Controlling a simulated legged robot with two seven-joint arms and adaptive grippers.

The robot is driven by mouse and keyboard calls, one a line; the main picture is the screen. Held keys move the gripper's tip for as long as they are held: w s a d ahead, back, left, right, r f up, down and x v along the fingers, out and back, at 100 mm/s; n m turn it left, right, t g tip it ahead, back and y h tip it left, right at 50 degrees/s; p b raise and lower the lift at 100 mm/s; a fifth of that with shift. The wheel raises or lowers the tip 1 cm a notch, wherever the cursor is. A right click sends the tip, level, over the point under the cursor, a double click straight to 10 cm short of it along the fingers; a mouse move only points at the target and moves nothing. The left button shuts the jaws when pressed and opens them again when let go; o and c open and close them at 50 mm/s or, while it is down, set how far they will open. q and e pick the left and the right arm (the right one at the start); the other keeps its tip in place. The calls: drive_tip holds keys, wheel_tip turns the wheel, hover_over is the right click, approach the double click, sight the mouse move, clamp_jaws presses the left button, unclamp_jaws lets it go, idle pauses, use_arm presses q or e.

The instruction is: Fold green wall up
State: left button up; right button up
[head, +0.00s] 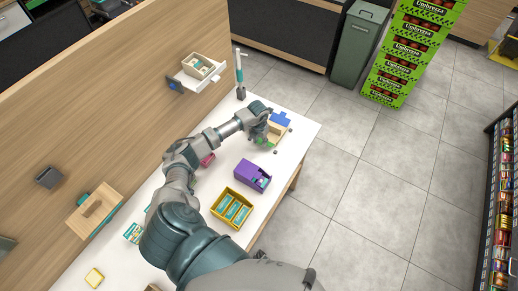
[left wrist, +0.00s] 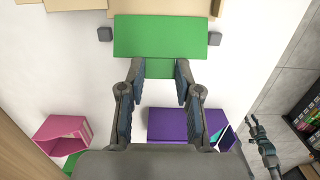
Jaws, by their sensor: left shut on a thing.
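The green wall (left wrist: 160,37) shows as a wide flat panel in the left wrist view, with a narrower green tab (left wrist: 160,69) toward me. My left gripper (left wrist: 160,80) has its two fingers on either side of this tab and is shut on it. Tan parts (left wrist: 160,6) of the box lie just beyond the panel. In the head view my left gripper (head: 262,134) is at the tan box (head: 277,131), which has a blue wall (head: 281,118). Little green shows there, and the wall's tilt is unclear. A distant arm (left wrist: 262,142), seemingly my right, shows; its fingers are unclear.
A purple box (head: 253,175) and a yellow box (head: 232,207) stand on the white counter (head: 294,158) near my arm. A pink box (left wrist: 63,139) is left in the wrist view. Small grey blocks (left wrist: 105,34) (left wrist: 214,38) flank the green wall. A wooden wall rises on the left.

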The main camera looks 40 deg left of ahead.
drive_tip(key=shift+d, duration=0.25)
use_arm(q)
drive_tip(key=shift+w+a+r, duration=0.1)
drive_tip(key=shift+w+r, duration=0.1)
drive_tip(key=shift+w, duration=0.15)
drive_tip(key=shift+w+r, duration=0.1)
drive_tip(key=shift+w, duration=0.05)
use_arm(e)
drive_tip(key=shift+d+f, duration=0.15)
use_arm(q)
drive_tip(key=shift+w+r+b, duration=0.2)
drive_tip(key=shift+w+b, duration=0.3)
use_arm(e)
drive_tip(key=shift+f, duration=0.3)
use_arm(q)
drive_tip(key=shift+a, duration=0.1)
use_arm(e)
drive_tip(key=shift+f, duration=0.1)
